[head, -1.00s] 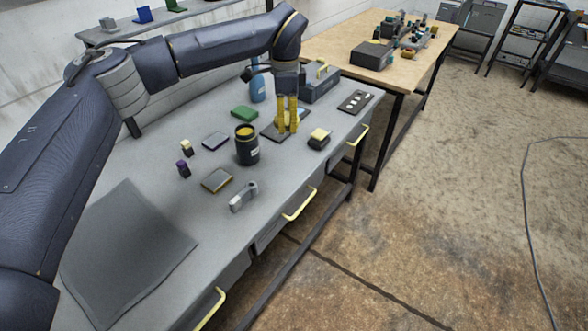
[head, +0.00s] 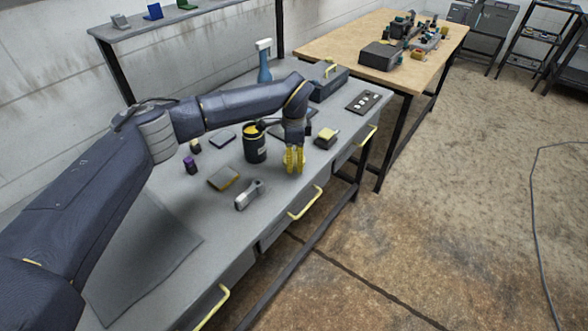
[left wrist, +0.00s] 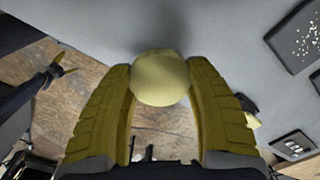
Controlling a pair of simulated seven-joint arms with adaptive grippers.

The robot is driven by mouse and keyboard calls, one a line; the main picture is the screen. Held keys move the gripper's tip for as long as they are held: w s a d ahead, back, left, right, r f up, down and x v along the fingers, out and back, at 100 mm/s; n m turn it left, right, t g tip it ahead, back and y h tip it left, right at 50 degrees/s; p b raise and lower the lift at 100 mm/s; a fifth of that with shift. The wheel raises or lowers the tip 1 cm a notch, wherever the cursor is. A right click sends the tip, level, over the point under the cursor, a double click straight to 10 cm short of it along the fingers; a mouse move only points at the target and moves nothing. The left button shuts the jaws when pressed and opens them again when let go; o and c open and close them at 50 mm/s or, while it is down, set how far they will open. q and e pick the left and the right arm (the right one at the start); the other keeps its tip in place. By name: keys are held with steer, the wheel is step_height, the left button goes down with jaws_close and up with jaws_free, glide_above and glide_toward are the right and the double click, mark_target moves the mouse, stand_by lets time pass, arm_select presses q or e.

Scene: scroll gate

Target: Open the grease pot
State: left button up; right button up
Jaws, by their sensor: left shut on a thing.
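The grease pot (head: 255,149) is a dark can with a pale label, upright on the grey bench. Its top shows yellow inside a dark rim; I cannot tell whether that is a lid or grease. My left gripper (head: 293,160) is to the right of the pot, apart from it, near the bench's front edge. In the left wrist view its yellow fingers (left wrist: 160,95) are shut on a round pale-yellow thing (left wrist: 160,77). In the head view the fingers hide most of that thing.
A yellow-topped block (head: 326,138) stands right of the gripper. A grey metal part (head: 249,195) and a yellowish pad (head: 223,178) lie in front of the pot. A toolbox (head: 330,82) and a spray bottle (head: 264,62) stand behind. The front left of the bench holds only a dark mat (head: 140,255).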

mark_target(294, 173)
arm_select(q)
steer(key=shift+f, duration=2.25)
steer(key=shift+f, duration=0.1)
steer(key=o, duration=1.3)
steer(key=shift+c, duration=0.2)
